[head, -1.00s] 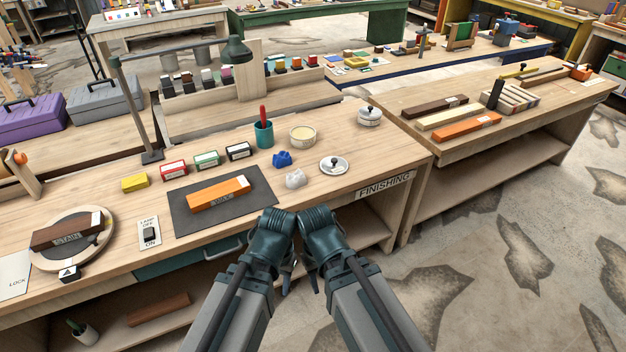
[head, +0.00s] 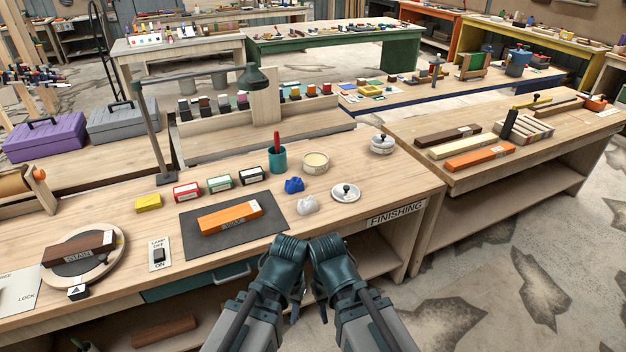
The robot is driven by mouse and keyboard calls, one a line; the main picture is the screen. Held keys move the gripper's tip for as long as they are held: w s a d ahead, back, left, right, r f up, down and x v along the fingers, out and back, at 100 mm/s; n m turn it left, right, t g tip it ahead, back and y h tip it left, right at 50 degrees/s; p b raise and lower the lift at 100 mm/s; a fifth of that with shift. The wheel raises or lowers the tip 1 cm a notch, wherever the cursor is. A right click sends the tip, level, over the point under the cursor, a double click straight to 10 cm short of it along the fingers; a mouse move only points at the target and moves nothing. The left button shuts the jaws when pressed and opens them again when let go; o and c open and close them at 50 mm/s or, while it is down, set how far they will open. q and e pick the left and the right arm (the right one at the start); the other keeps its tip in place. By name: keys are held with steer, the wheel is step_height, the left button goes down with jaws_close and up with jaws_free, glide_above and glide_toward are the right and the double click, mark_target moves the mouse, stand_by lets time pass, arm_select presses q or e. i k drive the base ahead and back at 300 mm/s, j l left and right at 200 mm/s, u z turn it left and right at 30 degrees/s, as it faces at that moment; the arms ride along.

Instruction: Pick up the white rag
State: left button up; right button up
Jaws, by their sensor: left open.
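The white rag (head: 307,206) is a small crumpled lump on the finishing bench (head: 120,222), near its front edge. It sits just right of the dark mat and in front of the blue rag (head: 293,185). My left gripper (head: 297,310) is open and hangs low in front of the bench edge, apart from the rag. Its fingers are mostly hidden behind the wrist. My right gripper (head: 322,308) is close beside it, also below the bench top. Its jaws are too hidden to tell.
An orange block (head: 230,216) lies on the dark mat (head: 278,222). A teal cup (head: 277,160) and a cream tin (head: 316,163) stand behind. The bench's front right corner is clear.

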mark_target(308, 206)
steer(key=i+l+u, duration=0.1)
steer(key=i, duration=0.4)
steer(key=i+l, duration=0.25)
steer(key=i, duration=0.25)
steer(key=u, duration=0.05)
